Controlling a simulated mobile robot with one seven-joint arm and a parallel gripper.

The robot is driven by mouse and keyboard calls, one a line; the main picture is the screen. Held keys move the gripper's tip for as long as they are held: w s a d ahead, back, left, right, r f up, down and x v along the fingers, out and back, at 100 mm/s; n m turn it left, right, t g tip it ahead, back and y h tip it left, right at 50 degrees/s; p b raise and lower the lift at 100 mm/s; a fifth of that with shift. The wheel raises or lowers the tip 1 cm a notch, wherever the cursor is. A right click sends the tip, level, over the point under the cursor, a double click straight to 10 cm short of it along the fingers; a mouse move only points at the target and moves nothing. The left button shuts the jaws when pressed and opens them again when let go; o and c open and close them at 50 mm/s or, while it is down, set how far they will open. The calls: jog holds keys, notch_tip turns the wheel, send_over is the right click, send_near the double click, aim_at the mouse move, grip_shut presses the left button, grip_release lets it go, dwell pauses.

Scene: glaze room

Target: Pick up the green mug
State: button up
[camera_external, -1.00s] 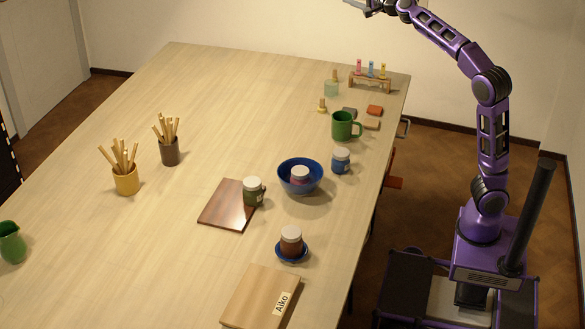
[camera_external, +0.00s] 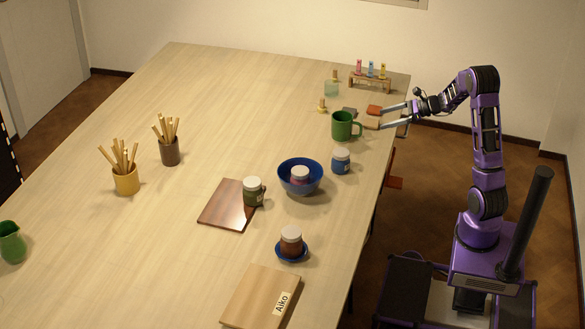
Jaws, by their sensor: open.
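The green mug (camera_external: 343,126) stands upright near the right edge of the table, its handle pointing right. My gripper (camera_external: 374,117) is open, just right of the mug, with its two fingers pointing left toward it. The fingers look level with or a little above the mug. The near finger's tip is close to the handle; I cannot tell whether it touches.
A blue-labelled jar (camera_external: 340,161) stands just in front of the mug, and a blue bowl (camera_external: 300,177) holds another jar. The table's middle is clear.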

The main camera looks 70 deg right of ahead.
jog(key=shift+s+a+f, duration=0.1)
jog(key=shift+f, duration=0.1)
jog(key=b, duration=0.1)
send_near(343, 129)
jog(key=w+d+f, duration=0.2)
jog(key=f, duration=0.1)
jog(key=w+d+f, duration=0.1)
jog(key=shift+w+f, duration=0.4)
jog(key=shift+r+b+x, duration=0.15)
jog(key=shift+x, duration=1.45)
jog(key=shift+r+b+x, duration=0.15)
jog(key=shift+x, duration=1.4)
jog(key=shift+w+r, duration=0.1)
jog(key=shift+w, duration=0.05)
jog(key=c, duration=1.3)
